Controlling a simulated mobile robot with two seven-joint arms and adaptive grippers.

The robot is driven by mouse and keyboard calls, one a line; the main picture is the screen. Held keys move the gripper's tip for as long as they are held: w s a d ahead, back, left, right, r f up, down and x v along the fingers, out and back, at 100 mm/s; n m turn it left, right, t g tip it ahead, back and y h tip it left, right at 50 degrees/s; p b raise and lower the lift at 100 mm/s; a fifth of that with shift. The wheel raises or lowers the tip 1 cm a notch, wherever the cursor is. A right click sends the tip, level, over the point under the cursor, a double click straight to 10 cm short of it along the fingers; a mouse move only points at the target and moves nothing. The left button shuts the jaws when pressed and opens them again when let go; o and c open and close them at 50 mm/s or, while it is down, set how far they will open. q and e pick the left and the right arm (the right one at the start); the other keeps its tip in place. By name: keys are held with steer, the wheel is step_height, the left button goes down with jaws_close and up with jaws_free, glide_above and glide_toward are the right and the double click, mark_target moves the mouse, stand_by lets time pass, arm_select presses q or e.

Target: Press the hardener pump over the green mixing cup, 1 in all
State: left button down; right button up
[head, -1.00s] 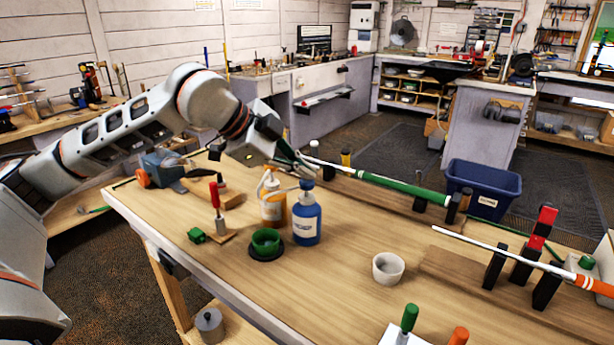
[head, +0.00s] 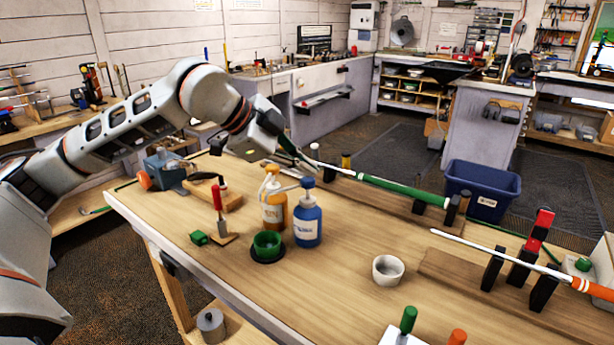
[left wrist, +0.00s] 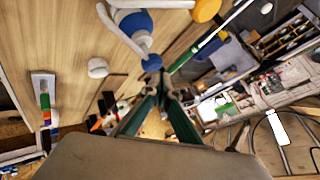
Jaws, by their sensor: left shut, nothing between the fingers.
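The green mixing cup (head: 267,242) stands upright in a dark round base on the bench. Behind it stand an amber pump bottle (head: 274,212) and a blue pump bottle (head: 307,226); I cannot read which is the hardener. The blue bottle's pump head (head: 307,183) has a pale spout pointing left, toward the cup side. My left gripper (head: 314,167) is shut and empty, just above and behind that pump head; contact is not clear. In the left wrist view, the shut green fingers (left wrist: 164,88) lie close to the blue pump head (left wrist: 152,63). My right gripper is not in view.
A red-handled tool (head: 217,198) and a small green block (head: 199,238) are left of the cup. A white cup (head: 388,269) stands to the right. A green-gripped club (head: 405,190) lies on supports behind. The bench between the blue bottle and the white cup is clear.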

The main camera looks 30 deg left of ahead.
mark_target(304, 180)
arm_select(q)
steer(key=shift+r, duration=0.3)
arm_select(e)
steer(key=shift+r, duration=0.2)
arm_select(q)
steer(key=shift+r+p, duration=1.65)
steer(key=shift+r, duration=0.95)
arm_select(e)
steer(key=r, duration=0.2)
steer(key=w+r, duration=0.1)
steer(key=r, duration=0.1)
arm_select(q)
steer(key=shift+f, duration=0.1)
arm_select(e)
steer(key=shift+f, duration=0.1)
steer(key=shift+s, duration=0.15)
